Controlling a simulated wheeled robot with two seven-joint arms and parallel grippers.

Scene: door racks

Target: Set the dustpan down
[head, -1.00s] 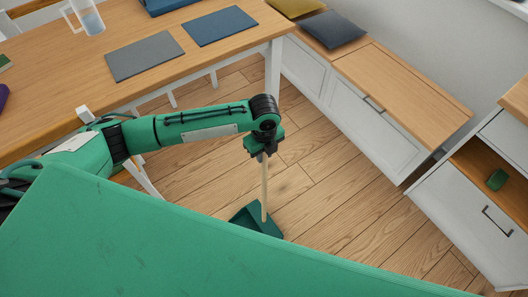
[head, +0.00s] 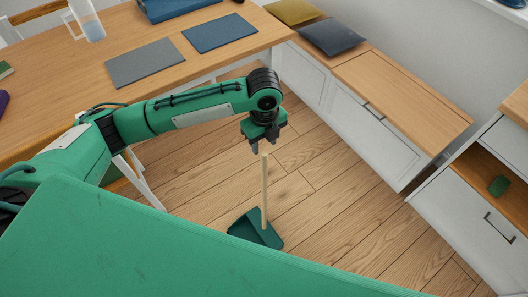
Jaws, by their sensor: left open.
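The dustpan (head: 258,228) has a dark green pan and a long, upright wooden handle. My right gripper is not in view.
A wooden table (head: 130,90) with grey and blue mats stands at the left. A low bench cabinet (head: 385,85) with cushions runs along the wall at the right. A white cabinet (head: 475,215) stands at the far right. The floor (head: 330,190) around the dustpan is clear.

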